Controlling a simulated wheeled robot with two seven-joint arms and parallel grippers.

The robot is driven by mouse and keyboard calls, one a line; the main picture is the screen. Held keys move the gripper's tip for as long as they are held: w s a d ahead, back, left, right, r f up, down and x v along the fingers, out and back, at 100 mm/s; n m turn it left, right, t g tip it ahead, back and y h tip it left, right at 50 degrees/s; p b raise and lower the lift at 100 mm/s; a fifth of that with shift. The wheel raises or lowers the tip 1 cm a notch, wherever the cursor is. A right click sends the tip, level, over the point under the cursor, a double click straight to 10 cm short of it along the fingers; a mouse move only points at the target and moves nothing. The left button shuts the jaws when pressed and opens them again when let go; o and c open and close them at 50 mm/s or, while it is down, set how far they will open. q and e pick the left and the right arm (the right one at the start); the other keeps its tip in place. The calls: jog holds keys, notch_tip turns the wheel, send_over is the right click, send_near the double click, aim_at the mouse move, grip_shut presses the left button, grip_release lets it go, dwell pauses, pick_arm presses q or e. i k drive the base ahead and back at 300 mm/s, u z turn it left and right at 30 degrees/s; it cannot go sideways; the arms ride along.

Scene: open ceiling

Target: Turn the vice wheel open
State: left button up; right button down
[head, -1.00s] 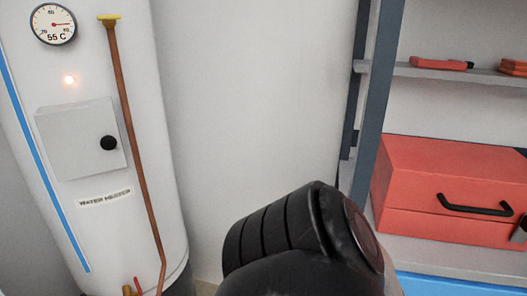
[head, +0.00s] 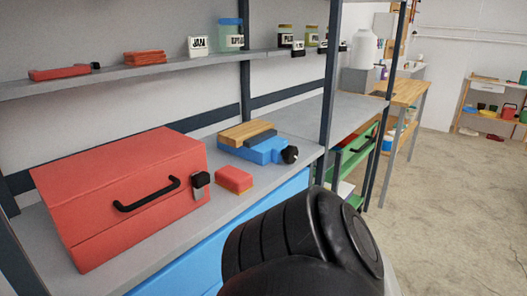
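Neither of my grippers is in view. A black, ribbed part of my own arm fills the lower middle, apart from the vice in the picture.
A large red toolbox (head: 125,190) and a small red-and-yellow block (head: 233,181) stand left of the vice on the grey shelf (head: 355,107). Jars and red items line the upper shelf (head: 180,68). Open floor (head: 450,200) lies right.

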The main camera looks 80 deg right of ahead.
aim_at(290, 154)
jog(key=z, duration=2.65)
